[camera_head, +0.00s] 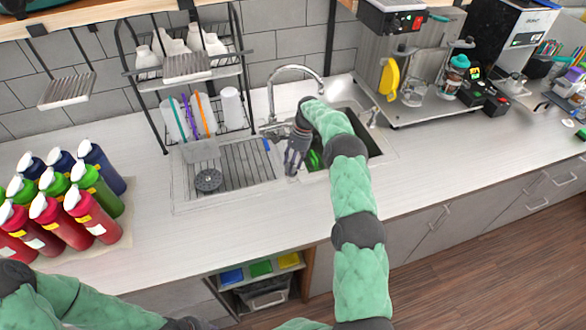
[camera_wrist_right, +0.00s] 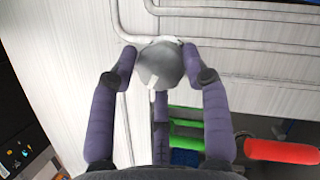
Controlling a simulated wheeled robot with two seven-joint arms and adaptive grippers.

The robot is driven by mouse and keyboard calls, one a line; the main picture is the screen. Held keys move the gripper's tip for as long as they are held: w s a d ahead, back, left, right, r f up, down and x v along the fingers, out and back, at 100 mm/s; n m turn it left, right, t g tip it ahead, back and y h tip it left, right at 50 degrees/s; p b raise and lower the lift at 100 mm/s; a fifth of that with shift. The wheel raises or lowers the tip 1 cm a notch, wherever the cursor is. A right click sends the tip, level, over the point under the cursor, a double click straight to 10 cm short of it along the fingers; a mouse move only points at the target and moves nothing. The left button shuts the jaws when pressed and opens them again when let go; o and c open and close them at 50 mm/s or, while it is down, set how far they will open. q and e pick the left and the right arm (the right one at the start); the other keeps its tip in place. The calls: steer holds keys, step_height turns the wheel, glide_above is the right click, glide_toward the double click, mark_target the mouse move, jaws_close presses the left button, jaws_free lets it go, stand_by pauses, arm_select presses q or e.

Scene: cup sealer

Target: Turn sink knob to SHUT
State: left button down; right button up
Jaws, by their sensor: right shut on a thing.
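My right gripper (camera_head: 293,158) reaches down at the left edge of the sink basin (camera_head: 372,150), below the curved silver faucet (camera_head: 297,70). The knob's pointing direction and any SHUT mark cannot be made out. In the head view my gripper hides the knob. My left arm shows at the bottom left, but its gripper is out of view.
A drying tray (camera_head: 240,178) lies left of the basin, under a wire dish rack (camera_head: 185,62) with cups. Several coloured bottles (camera_head: 68,218) stand at the left. A machine (camera_head: 400,85) is at the right. The front counter (camera_head: 250,240) is clear.

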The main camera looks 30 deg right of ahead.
steer(key=n, duration=0.1)
steer(key=n+b, duration=0.1)
steer(key=shift+w+a+r+n+g+h, duration=0.1)
steer(key=shift+w+r+n+g+h, duration=0.05)
steer(key=shift+w+n+g+h, duration=0.2)
steer(key=shift+n+g+b, duration=0.35)
steer(key=shift+n, duration=0.8)
steer(key=shift+r+h, duration=0.1)
steer(key=shift+h, duration=0.15)
steer(key=o, duration=1.1)
steer(key=shift+a, duration=0.1)
steer(key=shift+c, duration=0.2)
steer(key=shift+a, duration=0.1)
